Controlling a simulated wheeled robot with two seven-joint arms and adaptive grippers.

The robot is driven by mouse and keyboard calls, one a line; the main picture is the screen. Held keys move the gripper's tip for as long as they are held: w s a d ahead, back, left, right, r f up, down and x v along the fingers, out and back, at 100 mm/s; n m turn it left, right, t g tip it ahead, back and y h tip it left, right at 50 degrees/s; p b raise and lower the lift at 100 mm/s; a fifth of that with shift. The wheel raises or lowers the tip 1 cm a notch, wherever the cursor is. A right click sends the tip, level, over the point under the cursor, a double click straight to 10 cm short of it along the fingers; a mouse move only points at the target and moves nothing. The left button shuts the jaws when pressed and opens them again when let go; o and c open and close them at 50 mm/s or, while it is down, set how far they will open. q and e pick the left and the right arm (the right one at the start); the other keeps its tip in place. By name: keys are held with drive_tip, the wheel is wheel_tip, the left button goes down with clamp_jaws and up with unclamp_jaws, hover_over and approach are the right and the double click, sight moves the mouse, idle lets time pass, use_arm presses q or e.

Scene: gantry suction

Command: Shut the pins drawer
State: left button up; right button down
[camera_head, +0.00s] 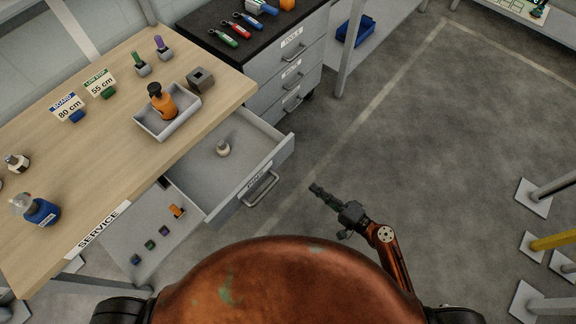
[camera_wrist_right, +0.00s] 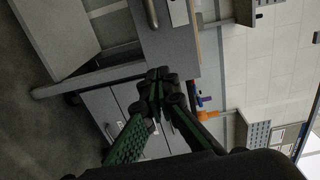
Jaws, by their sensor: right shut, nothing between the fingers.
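The pins drawer (camera_head: 275,150) is pulled out from under the wooden workbench in the head view. Its front carries a white label and a bar handle (camera_head: 262,190). A small pale knob-like part (camera_head: 223,148) stands inside it. My right gripper (camera_head: 316,189) is shut and empty, to the right of the handle and apart from it in the picture. In the right wrist view the shut fingers (camera_wrist_right: 158,78) show against grey furniture, with a grey front (camera_wrist_right: 170,48) bearing a bar handle and a white label above them. My left gripper is not in view.
A lower shelf (camera_head: 135,262) holds small parts. A grey cabinet (camera_head: 265,92) stands behind the drawer.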

sight(277, 161)
drive_tip(key=shift+y, duration=0.3)
drive_tip(key=x, duration=0.4)
drive_tip(key=r+x, duration=0.1)
drive_tip(key=x, duration=0.3)
drive_tip(key=p+x, duration=0.1)
drive_tip(key=x, duration=0.4)
drive_tip(key=shift+s+a+r, duration=0.2)
drive_tip(key=shift+r, duration=0.15)
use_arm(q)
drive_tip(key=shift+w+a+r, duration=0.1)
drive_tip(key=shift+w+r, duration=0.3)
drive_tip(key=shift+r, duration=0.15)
use_arm(e)
drive_tip(key=shift+w+a, duration=0.35)
drive_tip(key=shift+a, duration=0.15)
